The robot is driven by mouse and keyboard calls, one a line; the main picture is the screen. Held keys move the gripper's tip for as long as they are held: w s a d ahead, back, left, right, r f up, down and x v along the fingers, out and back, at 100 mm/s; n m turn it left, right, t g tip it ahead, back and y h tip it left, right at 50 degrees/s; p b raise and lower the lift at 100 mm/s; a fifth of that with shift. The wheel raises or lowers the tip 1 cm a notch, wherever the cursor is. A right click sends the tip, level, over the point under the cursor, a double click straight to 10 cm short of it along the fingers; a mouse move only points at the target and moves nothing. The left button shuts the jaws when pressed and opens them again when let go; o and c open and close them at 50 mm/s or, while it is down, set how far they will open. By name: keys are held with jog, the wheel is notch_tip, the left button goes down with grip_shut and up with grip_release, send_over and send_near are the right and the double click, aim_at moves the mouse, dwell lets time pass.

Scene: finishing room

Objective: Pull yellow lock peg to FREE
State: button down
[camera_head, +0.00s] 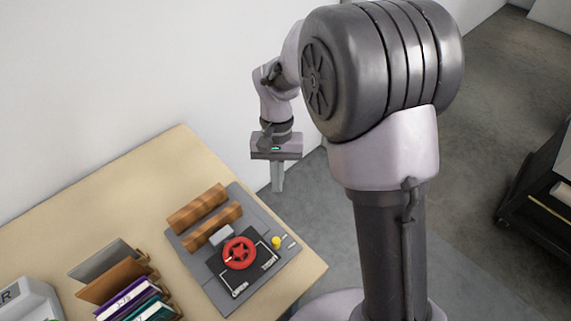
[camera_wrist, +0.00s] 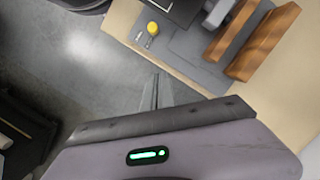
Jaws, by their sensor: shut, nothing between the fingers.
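The yellow lock peg (camera_head: 277,242) stands at the right side of a grey fixture board (camera_head: 196,268) on the table, beside small white marks. It also shows in the wrist view (camera_wrist: 152,28) near the top, on the grey board's edge. The marks are too small to read. My gripper (camera_head: 277,189) is shut and empty, pointing down, above and beyond the board's far right side. In the wrist view its fingertips (camera_wrist: 156,76) sit over the floor, just off the table edge, apart from the peg.
Wooden blocks (camera_head: 197,209) lie at the board's back. A rack of folders (camera_head: 124,292) stands left on the table (camera_head: 130,188). A dark cart (camera_head: 540,190) stands at the far right.

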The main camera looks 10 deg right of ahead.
aim_at(276, 243)
jog(key=b+x, duration=0.1)
jog(key=x, duration=0.2)
jog(key=b+x, duration=0.2)
jog(key=x, duration=0.1)
jog(key=b+x, duration=0.1)
jog(key=x, duration=0.3)
jog(key=shift+s+r+b, duration=0.15)
jog(key=shift+s+b, duration=0.15)
jog(key=shift+b, duration=0.05)
jog(key=s, duration=0.1)
jog(key=s+b, duration=0.1)
jog(key=s, duration=0.1)
jog(key=shift+s+a+f, duration=0.1)
jog(key=shift+a+f, duration=0.15)
jog(key=shift+a, duration=0.15)
jog(key=shift+s+r+b, duration=0.1)
jog(key=shift+s+b, duration=0.2)
jog(key=shift+s, duration=0.1)
